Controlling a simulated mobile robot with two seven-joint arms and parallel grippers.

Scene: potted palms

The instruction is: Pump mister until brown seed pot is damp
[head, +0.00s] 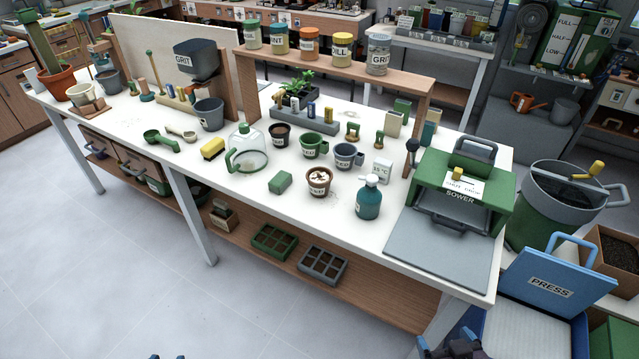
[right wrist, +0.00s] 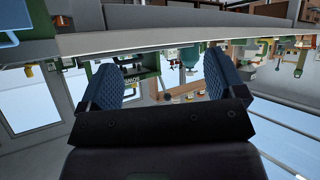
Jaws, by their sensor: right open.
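The mister (head: 368,200) is a teal bottle with a pale pump top, upright near the front edge of the white bench (head: 235,196). The brown seed pot (head: 318,186) stands just left of it, with pale, dry-looking soil and some crumbs beside it. My right gripper (head: 452,346) is low at the bottom edge of the head view, in front of the bench and apart from both. In the right wrist view its blue fingers (right wrist: 165,85) are spread with nothing between them.
A green seed pot (head: 315,148) and a grey one (head: 345,157) stand behind. A green sponge block (head: 280,183) and glass cloche (head: 249,150) are to the left.

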